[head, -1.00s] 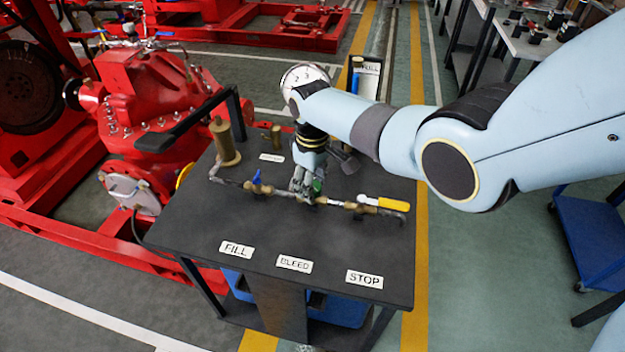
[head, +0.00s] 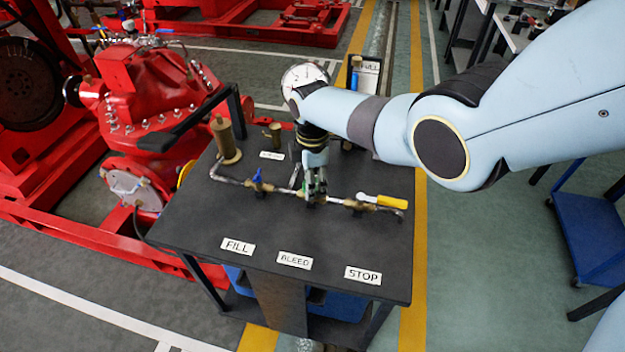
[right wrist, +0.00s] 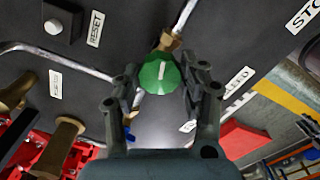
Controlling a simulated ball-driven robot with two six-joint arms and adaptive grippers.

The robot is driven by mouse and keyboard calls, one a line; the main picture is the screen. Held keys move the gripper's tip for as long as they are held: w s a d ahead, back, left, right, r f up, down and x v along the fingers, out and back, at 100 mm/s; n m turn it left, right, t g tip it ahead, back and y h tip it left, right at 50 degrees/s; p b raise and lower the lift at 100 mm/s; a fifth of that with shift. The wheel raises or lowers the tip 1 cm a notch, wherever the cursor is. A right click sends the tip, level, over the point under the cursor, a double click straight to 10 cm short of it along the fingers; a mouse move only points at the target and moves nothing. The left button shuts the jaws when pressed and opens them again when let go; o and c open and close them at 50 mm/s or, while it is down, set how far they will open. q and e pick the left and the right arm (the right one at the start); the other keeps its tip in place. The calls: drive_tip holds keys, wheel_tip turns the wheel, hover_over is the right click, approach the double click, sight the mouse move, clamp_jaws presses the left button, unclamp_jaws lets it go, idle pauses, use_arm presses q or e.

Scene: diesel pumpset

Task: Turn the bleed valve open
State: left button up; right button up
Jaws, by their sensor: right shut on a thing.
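The bleed valve's green round knob (right wrist: 158,77) has a white line across its top in the right wrist view. It sits on a pipe run (head: 285,190) with brass fittings above the dark table. My right gripper (head: 315,195) reaches down onto this valve, and its fingers are shut around the knob, one on each side, as the right wrist view (right wrist: 162,86) shows. In the head view the fingers mostly hide the knob. The "BLEED" label (head: 295,261) lies at the table's front. My left gripper is out of view.
On the same pipe, a blue-handled valve (head: 257,178) is to the left and a yellow lever (head: 387,202) to the right. A brass cylinder (head: 225,140) stands at the table's back left. A red pump (head: 150,100) is beyond the table's left edge. The table's front is clear.

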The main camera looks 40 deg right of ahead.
drive_tip(key=shift+n, duration=1)
drive_tip(key=o, duration=1.2)
drive_tip(key=shift+c, duration=0.2)
wheel_tip(320, 180, up, 12)
